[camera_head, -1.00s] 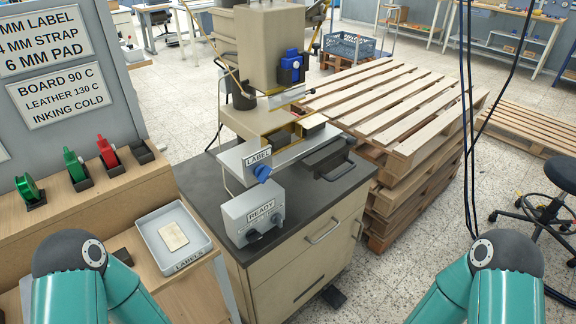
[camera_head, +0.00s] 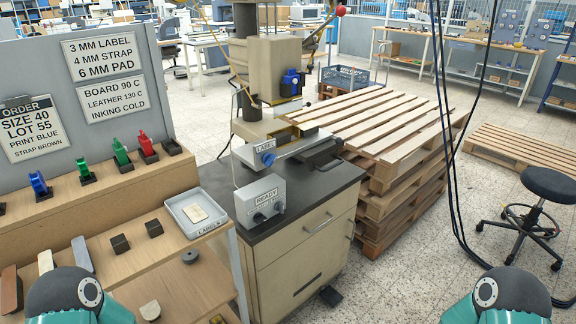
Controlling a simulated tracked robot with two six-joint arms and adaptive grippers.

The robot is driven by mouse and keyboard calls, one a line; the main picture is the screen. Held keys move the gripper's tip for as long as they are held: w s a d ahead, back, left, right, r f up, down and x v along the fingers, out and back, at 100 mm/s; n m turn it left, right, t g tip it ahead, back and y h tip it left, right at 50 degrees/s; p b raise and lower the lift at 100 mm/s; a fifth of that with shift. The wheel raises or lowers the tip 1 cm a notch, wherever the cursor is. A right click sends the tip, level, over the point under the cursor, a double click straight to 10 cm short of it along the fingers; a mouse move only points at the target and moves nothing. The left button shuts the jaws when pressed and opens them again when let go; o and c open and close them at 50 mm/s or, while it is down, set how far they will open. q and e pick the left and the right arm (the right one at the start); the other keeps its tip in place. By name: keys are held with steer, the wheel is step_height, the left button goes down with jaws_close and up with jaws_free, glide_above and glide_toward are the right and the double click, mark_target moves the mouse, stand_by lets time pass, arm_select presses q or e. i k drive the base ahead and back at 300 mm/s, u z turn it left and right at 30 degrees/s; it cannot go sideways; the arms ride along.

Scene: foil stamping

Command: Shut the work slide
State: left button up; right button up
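The foil stamping press (camera_head: 268,78) stands on the dark-topped cabinet right of the shelf. Its work slide (camera_head: 290,146) is a pale plate sticking out at the front under the head, with a blue knob (camera_head: 267,159) beside the LABEL plate. A black handle-like part (camera_head: 318,150) lies at its right. The slide's exact travel is too small to tell. A grey READY box (camera_head: 261,201) stands in front of it. Only my arms' rounded teal and dark links show at the bottom corners, well away from the press. Neither gripper is in view.
A labels tray (camera_head: 186,224) with a pale piece sits on the wooden shelf (camera_head: 120,262) at left. Stacked pallets (camera_head: 405,165) stand close on the cabinet's right. Black cables hang at right near a stool (camera_head: 548,186).

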mark_target(319, 156)
steer(key=z, duration=0.3)
steer(key=i, duration=0.9)
steer(key=u, duration=1.45)
steer(key=k, duration=0.85)
steer(key=z, duration=0.35)
steer(key=i, duration=0.65)
steer(key=z, duration=0.05)
